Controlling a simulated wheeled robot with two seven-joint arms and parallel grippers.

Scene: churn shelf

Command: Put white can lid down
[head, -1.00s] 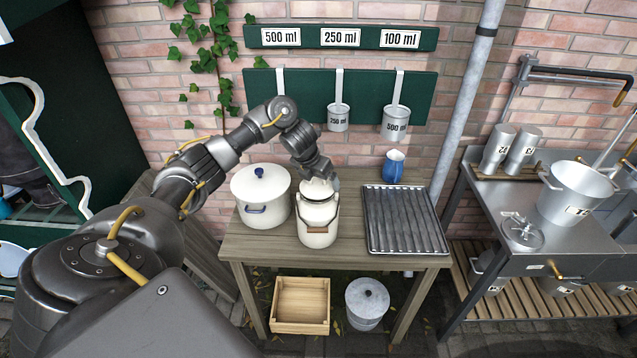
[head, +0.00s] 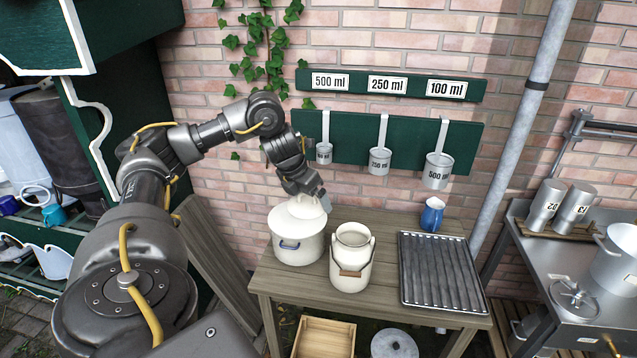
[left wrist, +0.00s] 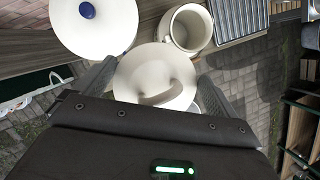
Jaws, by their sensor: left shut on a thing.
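The white can lid (left wrist: 154,70) is a round cream disc with a raised handle. My left gripper (head: 307,194) is shut on it and holds it in the air; both fingers show at its sides in the left wrist view. In the head view the lid (head: 303,209) overlaps the top of the white pot and hides its blue knob. The cream milk can (head: 351,262) stands upright and open on the wooden table, right of the lid. Its open mouth also shows in the left wrist view (left wrist: 187,30). My right gripper is not in view.
The white pot (head: 297,248) stands on the table (head: 378,215) left of the can. A ribbed metal tray (head: 443,272) lies to the right, with a blue jug (head: 432,214) behind it. Measuring cups (head: 379,161) hang above. A wooden crate (head: 325,338) stands below.

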